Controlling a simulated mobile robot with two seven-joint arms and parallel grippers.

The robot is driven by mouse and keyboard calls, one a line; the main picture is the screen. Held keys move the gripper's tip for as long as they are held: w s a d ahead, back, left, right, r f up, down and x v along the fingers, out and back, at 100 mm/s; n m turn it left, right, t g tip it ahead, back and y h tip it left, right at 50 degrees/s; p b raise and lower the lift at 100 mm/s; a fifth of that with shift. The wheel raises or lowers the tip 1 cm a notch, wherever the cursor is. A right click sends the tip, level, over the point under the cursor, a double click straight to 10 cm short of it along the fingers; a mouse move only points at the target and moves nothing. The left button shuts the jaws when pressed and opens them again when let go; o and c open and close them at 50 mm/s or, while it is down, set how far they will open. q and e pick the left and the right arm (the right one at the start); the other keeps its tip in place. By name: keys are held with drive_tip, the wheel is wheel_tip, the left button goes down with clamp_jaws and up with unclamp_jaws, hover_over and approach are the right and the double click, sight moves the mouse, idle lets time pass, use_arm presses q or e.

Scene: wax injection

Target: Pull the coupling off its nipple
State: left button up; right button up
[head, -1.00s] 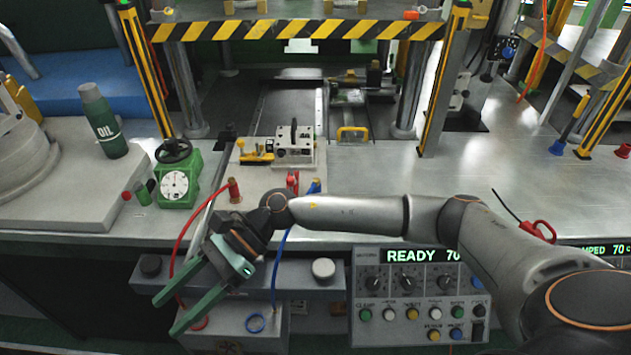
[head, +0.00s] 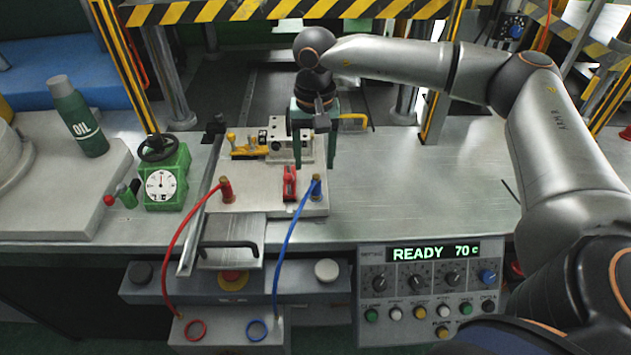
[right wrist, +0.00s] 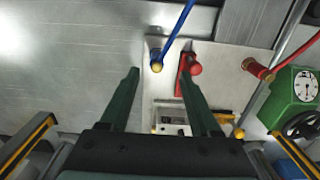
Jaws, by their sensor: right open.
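Two hose couplings stand upright on the base plate (head: 258,200). The blue-hose coupling (head: 316,185) is at the plate's right and the red-hose coupling (head: 226,189) at its left. The nipples beneath them are hidden. My right gripper (head: 315,164) is open, with its green fingers pointing down just behind the blue-hose coupling in the head view. In the right wrist view, the blue-hose coupling (right wrist: 157,62) appears between the fingertips (right wrist: 160,66), but contact cannot be seen. The red-hose coupling (right wrist: 257,68) is off to the right there. My left gripper is not in view.
A red clamp handle (head: 289,183) stands close to the blue-hose coupling, near one finger in the wrist view. A metal block (head: 277,138) and yellow clamp (head: 245,148) lie behind. A green gauge (head: 162,182) stands left. The table right of the plate (head: 420,190) is clear.

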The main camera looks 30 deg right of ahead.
sight(316, 181)
drive_tip(key=shift+d+r, duration=0.15)
drive_tip(key=shift+d, duration=0.2)
drive_tip(key=shift+a, duration=0.1)
wheel_tip(316, 181, down, 8)
drive_tip(key=b, duration=0.5)
drive_tip(key=shift+b, duration=0.35)
drive_tip(key=shift+f, duration=0.35)
drive_tip(key=shift+f+b, duration=0.15)
drive_tip(key=shift+b, duration=0.15)
